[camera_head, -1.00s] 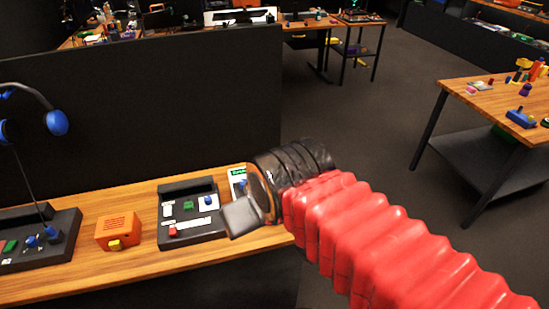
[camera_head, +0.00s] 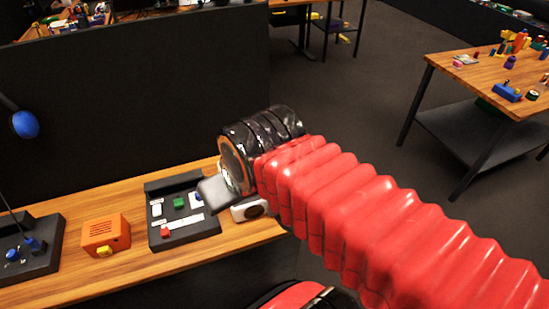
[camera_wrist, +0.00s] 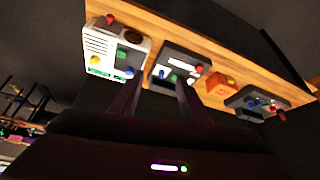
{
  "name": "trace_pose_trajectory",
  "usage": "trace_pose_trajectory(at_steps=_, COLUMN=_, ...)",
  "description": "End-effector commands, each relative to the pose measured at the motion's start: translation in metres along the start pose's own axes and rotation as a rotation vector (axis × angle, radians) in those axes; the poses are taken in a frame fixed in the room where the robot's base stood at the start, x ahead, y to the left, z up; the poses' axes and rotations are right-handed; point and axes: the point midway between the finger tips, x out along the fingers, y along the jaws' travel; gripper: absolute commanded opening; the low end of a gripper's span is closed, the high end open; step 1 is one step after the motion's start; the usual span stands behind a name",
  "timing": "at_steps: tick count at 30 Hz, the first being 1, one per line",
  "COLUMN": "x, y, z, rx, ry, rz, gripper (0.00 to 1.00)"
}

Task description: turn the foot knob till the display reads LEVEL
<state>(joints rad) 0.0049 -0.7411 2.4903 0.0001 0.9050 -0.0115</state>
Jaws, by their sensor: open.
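A white device (camera_wrist: 115,50) with a slotted grille, red knob (camera_wrist: 110,19), blue knob (camera_wrist: 130,70) and green patches shows in the wrist view. In the head view it is mostly hidden behind my gripper. Beside it is a black panel (camera_head: 183,235) with a green block, white plates, a blue part and a red knob (camera_head: 166,231); the wrist view also shows this panel (camera_wrist: 180,62). I cannot tell which part is the foot knob, and no display text is readable. My gripper (camera_wrist: 157,84) is open and empty, its fingers apart, above the bench near both devices.
An orange box (camera_head: 106,233) with a yellow knob stands left of the black panel. Another black unit (camera_head: 30,245) with blue knobs is farther left. A dark partition (camera_head: 120,120) rises behind the wooden bench (camera_head: 150,272). Another table (camera_head: 500,85) stands at right.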

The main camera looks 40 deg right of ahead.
Motion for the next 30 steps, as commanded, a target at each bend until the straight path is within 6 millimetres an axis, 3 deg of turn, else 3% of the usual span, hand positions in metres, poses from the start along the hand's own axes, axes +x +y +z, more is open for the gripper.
trace_pose_trajectory(at_steps=11, x=0.004, y=0.023, z=-0.035, rx=-0.094, ry=-0.094, rz=0.027, gripper=0.41)
trace_pose_trajectory(at_steps=30, x=0.034, y=0.103, z=-0.101, rx=-0.310, ry=-0.301, rz=0.003, gripper=0.41)
